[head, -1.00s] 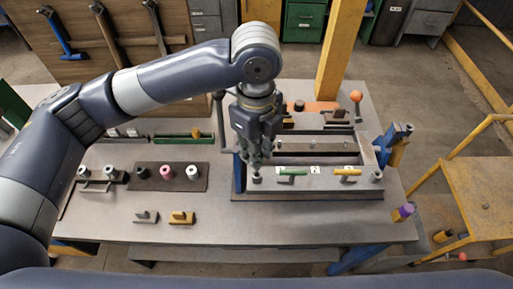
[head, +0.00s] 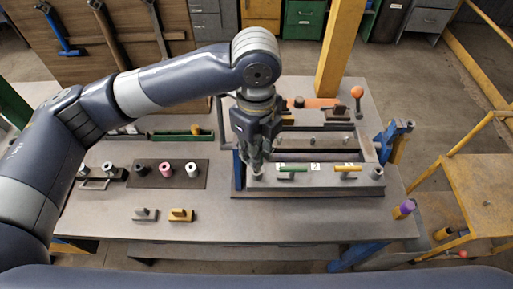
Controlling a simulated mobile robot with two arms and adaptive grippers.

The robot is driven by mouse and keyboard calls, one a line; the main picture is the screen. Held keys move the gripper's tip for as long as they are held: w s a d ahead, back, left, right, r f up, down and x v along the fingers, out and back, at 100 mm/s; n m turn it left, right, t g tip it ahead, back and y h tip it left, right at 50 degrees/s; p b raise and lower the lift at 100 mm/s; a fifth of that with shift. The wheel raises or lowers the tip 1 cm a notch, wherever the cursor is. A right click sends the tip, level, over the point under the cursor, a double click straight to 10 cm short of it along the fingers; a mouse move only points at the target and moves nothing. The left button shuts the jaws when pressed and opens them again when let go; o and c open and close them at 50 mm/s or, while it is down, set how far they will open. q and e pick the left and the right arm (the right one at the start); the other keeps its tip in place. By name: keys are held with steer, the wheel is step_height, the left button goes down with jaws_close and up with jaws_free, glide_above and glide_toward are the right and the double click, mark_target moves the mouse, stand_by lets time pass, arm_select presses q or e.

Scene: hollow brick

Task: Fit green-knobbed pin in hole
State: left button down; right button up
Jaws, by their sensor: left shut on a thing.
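My left gripper (head: 257,158) points down over the left end of the grey fixture (head: 325,181) on the table. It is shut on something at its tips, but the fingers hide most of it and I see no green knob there. A grey round boss (head: 257,173) shows just under the fingertips. I cannot tell whether the held thing touches it or has entered a hole. A similar boss (head: 376,173) stands at the fixture's right end. My right gripper is out of view.
A green handle (head: 292,168) and a yellow handle (head: 347,168) lie on the fixture, right of my gripper. A dark board (head: 180,182) with black, pink and white pieces stands left. Two small blocks (head: 146,214) (head: 181,215) lie in front. The front table strip is mostly clear.

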arm_select(q)
steer(key=shift+p, duration=0.3)
stand_by(0.4)
steer(key=shift+w+f+b, duration=0.1)
steer(key=shift+f+b, duration=0.2)
steer(key=shift+f, duration=1.5)
stand_by(0.6)
steer(key=c, duration=1.3)
jaws_free()
steer(key=shift+c, duration=0.2)
steer(key=shift+r, duration=0.15)
step_height(320, 180, up, 12)
steer(key=shift+f, duration=0.1)
steer(key=shift+f, duration=0.1)
